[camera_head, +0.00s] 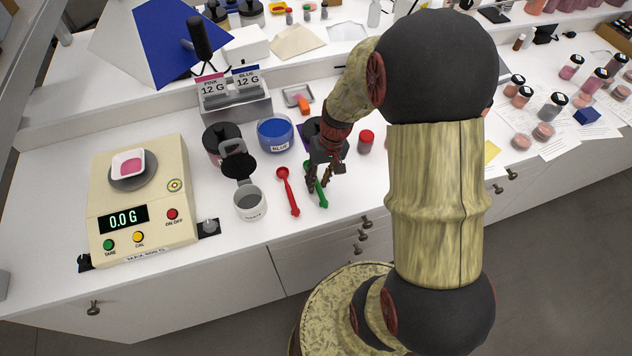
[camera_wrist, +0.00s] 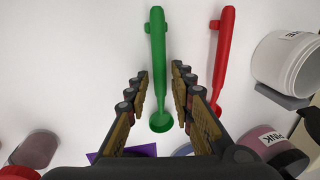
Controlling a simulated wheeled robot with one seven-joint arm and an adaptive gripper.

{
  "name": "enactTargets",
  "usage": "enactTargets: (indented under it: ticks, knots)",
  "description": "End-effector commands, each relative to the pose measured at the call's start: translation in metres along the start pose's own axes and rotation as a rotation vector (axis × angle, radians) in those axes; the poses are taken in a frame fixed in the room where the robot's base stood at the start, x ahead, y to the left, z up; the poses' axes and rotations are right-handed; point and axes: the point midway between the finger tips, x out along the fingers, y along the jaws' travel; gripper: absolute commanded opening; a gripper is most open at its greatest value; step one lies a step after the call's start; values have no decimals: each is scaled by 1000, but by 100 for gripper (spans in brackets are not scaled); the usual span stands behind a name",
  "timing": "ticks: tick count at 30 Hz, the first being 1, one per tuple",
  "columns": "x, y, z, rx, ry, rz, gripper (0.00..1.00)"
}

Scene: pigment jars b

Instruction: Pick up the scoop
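A green scoop (camera_wrist: 158,50) lies on the white counter. In the wrist view its handle points to the top and its round bowl lies between my fingers. My gripper (camera_wrist: 159,80) is open, with one finger on each side of the green scoop; no contact shows. In the head view my gripper (camera_head: 325,185) is low over the green scoop (camera_head: 322,200) and hides part of it. A red scoop (camera_head: 289,193) lies to its left, roughly parallel; it shows right of my fingers in the wrist view (camera_wrist: 223,55).
A blue-labelled jar (camera_head: 275,134) and a jar with a red lid (camera_head: 365,140) stand behind the scoops. A grey-white cup (camera_head: 250,205) stands left of the red scoop. A scale (camera_head: 155,205) reading 0.0 G is farther left. The counter's front edge is close.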

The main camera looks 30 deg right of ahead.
Motion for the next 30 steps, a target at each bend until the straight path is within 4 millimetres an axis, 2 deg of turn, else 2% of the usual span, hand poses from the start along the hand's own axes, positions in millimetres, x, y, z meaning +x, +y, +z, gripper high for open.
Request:
enactTargets:
  ticks: [11,23,30]
  knots:
    - [0,0,0,0,0,0,0]
    - [-2,0,0,0,0,0,0]
    - [-23,-4,-1,-1,3,0,0]
